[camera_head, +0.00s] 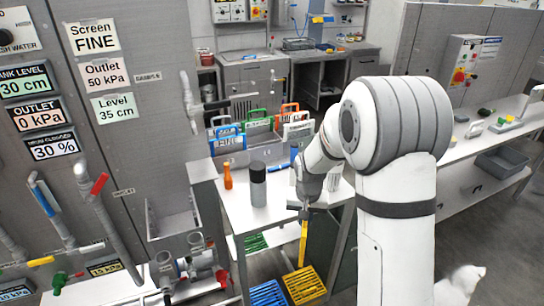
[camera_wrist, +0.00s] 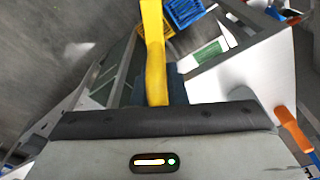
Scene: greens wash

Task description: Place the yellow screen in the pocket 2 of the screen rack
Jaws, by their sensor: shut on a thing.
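My gripper (camera_head: 304,212) is shut on a long yellow bar, taken as part of the yellow screen (camera_head: 303,243), and holds it hanging down in front of the white bench. The yellow bar also shows in the wrist view (camera_wrist: 154,55), running from the jaws to the top edge. In the head view its lower end overlaps a yellow slotted piece (camera_head: 304,286); I cannot tell whether they are joined. I cannot make out the screen rack or its pocket 2 with certainty. Upright pieces with blue, green and orange handles (camera_head: 257,116) stand behind the bench.
A blue slotted piece (camera_head: 268,294) lies beside the yellow one, low down. A green slotted piece (camera_head: 255,243) is on the lower shelf. A dark-topped cylinder (camera_head: 258,186) and an orange bottle (camera_head: 228,177) stand on the bench (camera_head: 240,213). Pipes and valves crowd the left.

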